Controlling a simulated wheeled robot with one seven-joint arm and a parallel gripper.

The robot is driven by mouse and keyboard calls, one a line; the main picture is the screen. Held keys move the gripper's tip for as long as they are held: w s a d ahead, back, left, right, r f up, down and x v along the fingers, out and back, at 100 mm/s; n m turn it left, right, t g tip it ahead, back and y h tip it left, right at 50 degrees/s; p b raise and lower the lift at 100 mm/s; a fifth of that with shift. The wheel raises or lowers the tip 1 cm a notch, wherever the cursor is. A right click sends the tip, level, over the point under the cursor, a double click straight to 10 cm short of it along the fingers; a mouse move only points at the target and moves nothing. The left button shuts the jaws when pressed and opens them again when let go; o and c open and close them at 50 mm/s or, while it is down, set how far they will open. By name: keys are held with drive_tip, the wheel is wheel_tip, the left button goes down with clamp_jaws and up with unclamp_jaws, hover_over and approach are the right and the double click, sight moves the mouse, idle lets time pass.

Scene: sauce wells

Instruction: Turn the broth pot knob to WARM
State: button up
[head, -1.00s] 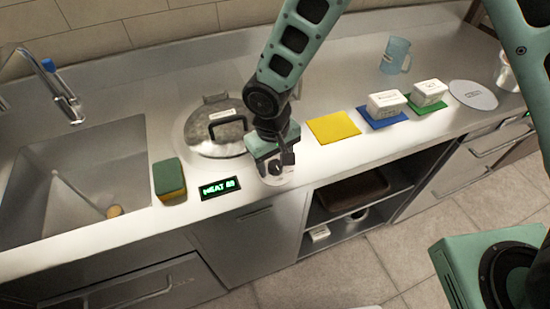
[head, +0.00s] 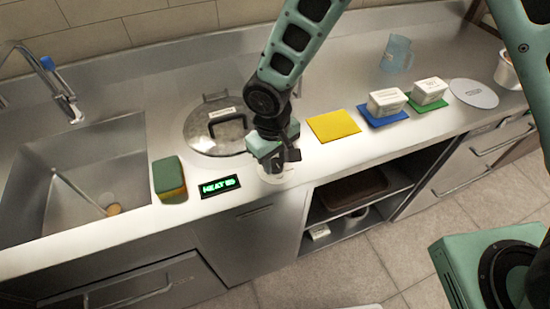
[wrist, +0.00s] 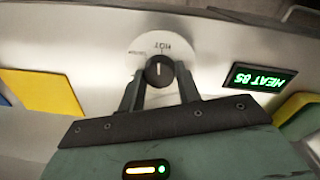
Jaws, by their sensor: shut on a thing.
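The broth pot knob (wrist: 159,73) is a small black dial with a white pointer line, on a round white dial plate (wrist: 150,45). The plate's HOT label shows upside down just beyond the knob, and the pointer line points roughly that way. No WARM label can be read. My gripper (wrist: 160,76) is shut on the knob, one finger on each side; in the head view my gripper (head: 274,167) covers most of it. The broth pot lid (head: 196,138) lies behind it in the counter. A green display (wrist: 262,77) reads HEAT 85.
A green and yellow sponge (head: 169,180) sits by the sink (head: 75,165), left of the display. A yellow mat (head: 333,125) lies to the right. White tubs (head: 387,102) stand on blue and green mats beyond, with a blue jug (head: 396,54) behind.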

sight(276, 167)
drive_tip(key=n, duration=1)
idle(0.6)
drive_tip(key=o, duration=1)
drive_tip(key=shift+c, duration=0.2)
drive_tip(key=shift+r, duration=0.1)
wheel_tip(276, 167, up, 17)
drive_tip(key=s, duration=0.1)
drive_tip(key=shift+r+b, duration=0.15)
drive_tip(key=shift+b, duration=0.3)
